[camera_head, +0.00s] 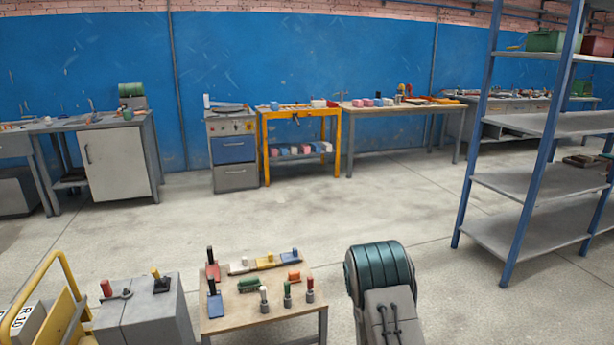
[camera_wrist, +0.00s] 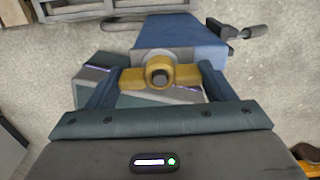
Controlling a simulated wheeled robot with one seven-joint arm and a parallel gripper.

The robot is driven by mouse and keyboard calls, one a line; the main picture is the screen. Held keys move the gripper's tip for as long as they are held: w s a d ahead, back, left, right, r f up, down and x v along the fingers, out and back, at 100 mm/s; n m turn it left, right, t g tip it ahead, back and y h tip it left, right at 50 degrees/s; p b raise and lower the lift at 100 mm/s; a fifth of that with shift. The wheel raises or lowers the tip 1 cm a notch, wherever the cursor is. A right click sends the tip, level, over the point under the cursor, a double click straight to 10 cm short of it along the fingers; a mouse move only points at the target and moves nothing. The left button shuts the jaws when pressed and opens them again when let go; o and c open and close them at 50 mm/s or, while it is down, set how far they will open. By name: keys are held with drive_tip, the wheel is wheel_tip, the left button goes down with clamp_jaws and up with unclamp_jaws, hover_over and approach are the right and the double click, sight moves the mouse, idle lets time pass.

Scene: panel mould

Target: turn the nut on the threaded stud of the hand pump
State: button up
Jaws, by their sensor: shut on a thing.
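In the wrist view, my gripper (camera_wrist: 160,72) is shut on a yellow nut (camera_wrist: 188,73), with one finger at each end of its two side lugs. The nut has a round collar in the middle. The dark end of the threaded stud (camera_wrist: 160,79) shows inside that collar. Behind the nut is the blue body of what looks like the hand pump (camera_wrist: 182,29), with a dark handle (camera_wrist: 254,31) to its right. How far the nut sits along the stud cannot be told. My gripper does not show in the head view.
Below the blue body is a grey-green block (camera_wrist: 95,72) with a pale stripe. In the head view, a small wooden table (camera_head: 225,323) with several tools, a grey cabinet (camera_head: 150,318) and a yellow trolley (camera_head: 62,308) stand near. A blue-framed shelf (camera_head: 545,180) is right; the middle floor is clear.

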drive_tip(key=m, duration=0.3)
drive_tip(key=shift+p, duration=0.3)
drive_tip(key=shift+m, duration=1.8)
drive_tip(key=m, duration=0.3)
drive_tip(key=shift+m, duration=0.3)
drive_tip(key=m, duration=0.3)
